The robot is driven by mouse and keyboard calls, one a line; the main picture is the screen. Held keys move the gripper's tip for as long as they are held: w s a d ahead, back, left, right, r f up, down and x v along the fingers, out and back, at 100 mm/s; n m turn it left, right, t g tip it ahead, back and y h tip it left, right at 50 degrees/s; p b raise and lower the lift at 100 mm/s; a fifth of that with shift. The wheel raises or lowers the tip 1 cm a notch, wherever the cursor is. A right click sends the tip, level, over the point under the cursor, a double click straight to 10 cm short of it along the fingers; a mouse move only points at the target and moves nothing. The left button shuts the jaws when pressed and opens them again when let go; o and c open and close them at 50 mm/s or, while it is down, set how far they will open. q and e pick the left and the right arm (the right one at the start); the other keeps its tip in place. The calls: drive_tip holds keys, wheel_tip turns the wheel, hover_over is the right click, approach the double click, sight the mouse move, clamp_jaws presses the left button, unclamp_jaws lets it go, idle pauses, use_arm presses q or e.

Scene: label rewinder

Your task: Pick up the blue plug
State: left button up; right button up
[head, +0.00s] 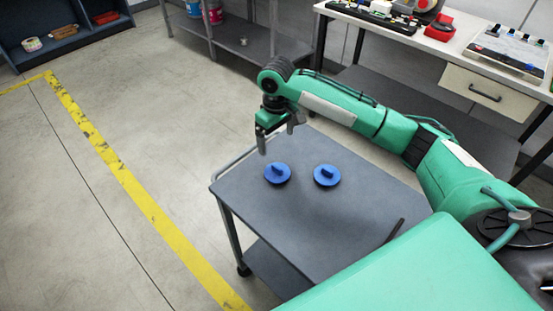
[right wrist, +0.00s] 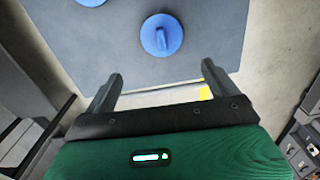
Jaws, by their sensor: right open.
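Two blue plugs lie on the grey cart top (head: 325,230), each a round disc with a raised grip on it. The left plug (head: 277,174) and the right plug (head: 327,175) sit side by side with a gap between them. My right gripper (head: 277,137) is open and empty, above the far-left part of the cart, near the left plug but apart from it. In the right wrist view one whole plug (right wrist: 161,35) shows beyond the open fingers (right wrist: 160,88), and part of another plug (right wrist: 90,2) shows at the top edge. My left gripper is not in view.
The cart has a handle rail (head: 240,163) at its far-left side and a dark thin object (head: 394,231) near its right edge. A white workbench (head: 430,45) with several items stands at the back right. The floor left of the cart is clear, with a yellow line (head: 140,194).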

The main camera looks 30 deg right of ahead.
hover_over(277, 167)
wheel_tip(277, 167, down, 6)
drive_tip(key=shift+w+f+p, duration=0.15)
drive_tip(key=shift+f+p, duration=0.1)
drive_tip(key=shift+p, duration=0.15)
wheel_tip(277, 167, down, 3)
drive_tip(key=shift+p, duration=0.45)
wheel_tip(277, 167, down, 3)
drive_tip(key=shift+r, duration=0.2)
drive_tip(key=shift+f, duration=0.45)
drive_tip(key=c, duration=0.7)
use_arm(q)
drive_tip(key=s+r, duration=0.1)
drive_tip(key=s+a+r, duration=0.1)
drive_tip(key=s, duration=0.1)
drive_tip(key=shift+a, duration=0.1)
use_arm(e)
drive_tip(key=shift+c, duration=0.7)
